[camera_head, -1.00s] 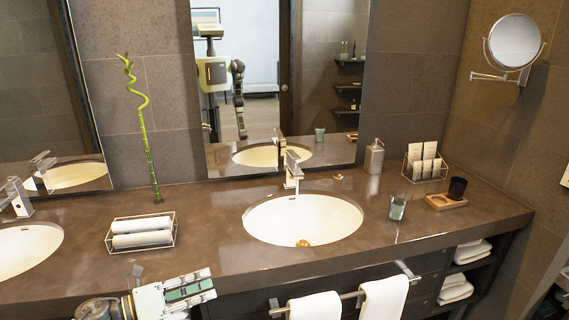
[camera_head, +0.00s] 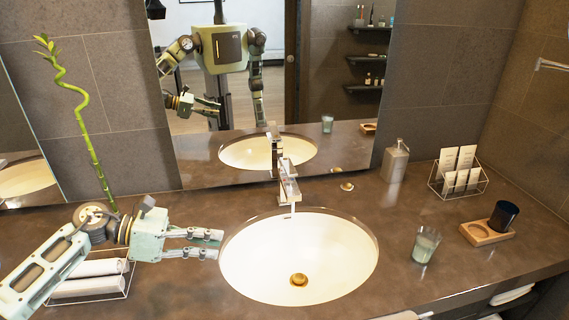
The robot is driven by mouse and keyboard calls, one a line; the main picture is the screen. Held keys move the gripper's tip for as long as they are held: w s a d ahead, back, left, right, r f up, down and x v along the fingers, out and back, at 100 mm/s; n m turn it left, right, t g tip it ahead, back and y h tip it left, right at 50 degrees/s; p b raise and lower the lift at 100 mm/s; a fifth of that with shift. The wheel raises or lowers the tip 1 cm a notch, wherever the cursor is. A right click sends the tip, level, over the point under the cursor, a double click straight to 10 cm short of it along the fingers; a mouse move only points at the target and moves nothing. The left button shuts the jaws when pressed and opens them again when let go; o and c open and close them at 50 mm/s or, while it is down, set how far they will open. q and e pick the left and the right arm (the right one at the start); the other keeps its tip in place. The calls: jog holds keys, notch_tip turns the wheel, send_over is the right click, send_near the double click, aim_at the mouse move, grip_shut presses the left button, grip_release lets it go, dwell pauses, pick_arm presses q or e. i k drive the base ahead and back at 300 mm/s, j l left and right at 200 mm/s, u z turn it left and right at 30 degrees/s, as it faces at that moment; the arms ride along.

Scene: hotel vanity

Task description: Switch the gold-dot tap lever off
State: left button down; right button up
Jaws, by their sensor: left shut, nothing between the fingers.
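A chrome tap (camera_head: 288,178) stands behind the white oval basin (camera_head: 250,268), and a thin stream of water seems to fall from its spout. A small gold-coloured dot (camera_head: 346,186) is on the counter just right of the tap. The lever on top of the tap is too small to tell its exact setting. My left gripper (camera_head: 218,245) is shut and empty at the left rim of the basin, left of and in front of the tap, apart from it. My right gripper is not directly in view.
A wire basket of rolled towels (camera_head: 128,283) is beneath my left arm, beside a bamboo stalk (camera_head: 88,140). A glass (camera_head: 425,245), soap dispenser (camera_head: 396,162), card rack (camera_head: 432,184) and wooden tray (camera_head: 468,230) stand to the right. The mirror reflects my body.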

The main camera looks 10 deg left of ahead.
aim_at(290, 170)
jog(key=i, duration=0.85)
